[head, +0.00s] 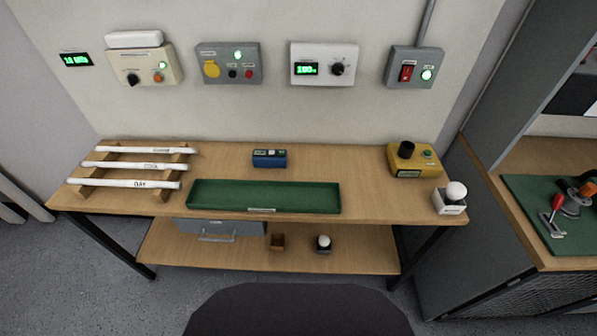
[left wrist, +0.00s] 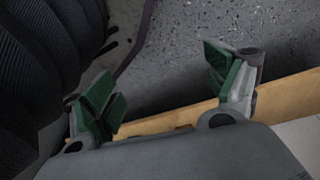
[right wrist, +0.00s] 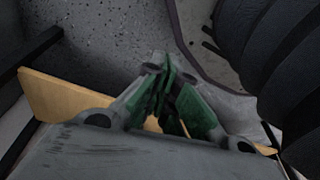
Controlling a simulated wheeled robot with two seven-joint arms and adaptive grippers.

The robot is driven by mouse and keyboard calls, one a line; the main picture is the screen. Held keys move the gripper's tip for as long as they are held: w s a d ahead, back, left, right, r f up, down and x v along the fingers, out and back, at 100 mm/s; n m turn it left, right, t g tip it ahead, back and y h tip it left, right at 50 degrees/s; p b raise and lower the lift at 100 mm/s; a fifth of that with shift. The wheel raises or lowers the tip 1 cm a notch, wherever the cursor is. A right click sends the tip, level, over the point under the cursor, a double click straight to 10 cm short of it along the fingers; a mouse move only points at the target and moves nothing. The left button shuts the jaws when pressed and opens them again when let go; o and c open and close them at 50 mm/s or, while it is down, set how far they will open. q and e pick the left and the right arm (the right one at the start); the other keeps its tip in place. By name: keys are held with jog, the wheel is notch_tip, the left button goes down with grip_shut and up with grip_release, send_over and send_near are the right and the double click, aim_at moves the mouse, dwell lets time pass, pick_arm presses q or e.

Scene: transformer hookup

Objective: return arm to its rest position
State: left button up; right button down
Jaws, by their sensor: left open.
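Neither arm shows in the head view. In the left wrist view my left gripper (left wrist: 165,95) is open, with its green-padded fingers wide apart and nothing between them. Grey speckled floor and a strip of wood lie beyond it. In the right wrist view my right gripper (right wrist: 168,98) has its green-padded fingers together, with no object seen between them. Floor and a wooden edge lie behind it.
A wooden workbench (head: 225,160) holds a rack of white tubes (head: 118,184), a green tray (head: 262,209), a blue device (head: 269,158), a yellow box (head: 414,160) and a white-knobbed block (head: 450,208). Control boxes line the wall. A cabinet (head: 440,260) stands right. Floor in front is clear.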

pick_arm(q)
jog(key=s+a+r+p, duration=0.2)
jog(key=s+a+p, duration=0.1)
jog(key=s+p, duration=0.4)
jog(key=s+a+r+g+p, duration=0.1)
jog(key=s+a+r+p, duration=0.1)
jog(key=s+p, duration=0.6)
jog(key=shift+s+a+r+y, duration=0.2)
jog(key=shift+a+r+y, duration=0.1)
jog(key=shift+a+y, duration=0.1)
pick_arm(e)
jog(key=s+d+r, duration=0.2)
jog(key=s+d, duration=0.1)
jog(key=s, duration=0.4)
jog(key=s+d+r+g, duration=0.1)
jog(key=s+d+r, duration=0.1)
jog(key=s, duration=0.6)
jog(key=shift+s+d+r+h, duration=0.25)
jog(key=shift+d+r+h, duration=0.05)
jog(key=shift+d+h, duration=0.1)
